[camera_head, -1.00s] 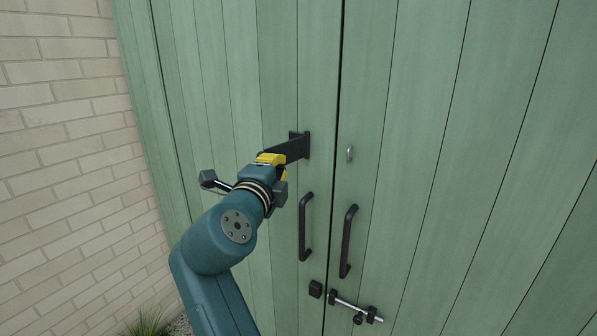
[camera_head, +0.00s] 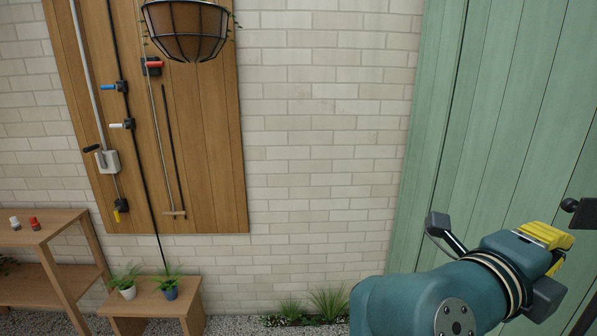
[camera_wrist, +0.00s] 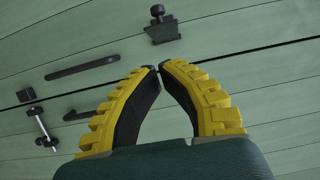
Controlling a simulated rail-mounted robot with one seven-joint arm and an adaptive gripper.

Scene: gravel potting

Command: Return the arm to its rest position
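My gripper (camera_head: 556,245) has yellow ribbed fingers and is at the right of the head view, in front of the green doors (camera_head: 475,120). In the wrist view, the fingertips of my gripper (camera_wrist: 158,69) come together in a point, with nothing visible held between them. A dark fitting with a knob (camera_wrist: 163,25) is on the door just beyond the tips, with a visible gap. My arm is bent, partly cut off by the head view's lower right edge.
Two dark door handles (camera_wrist: 82,68) (camera_wrist: 88,111) and a bolt (camera_wrist: 42,127) are left of the fingers. A brick wall (camera_head: 320,150), a wooden tool board (camera_head: 200,150), a hanging basket (camera_head: 186,30) and a low bench with two potted plants (camera_head: 187,301) stand left of my arm.

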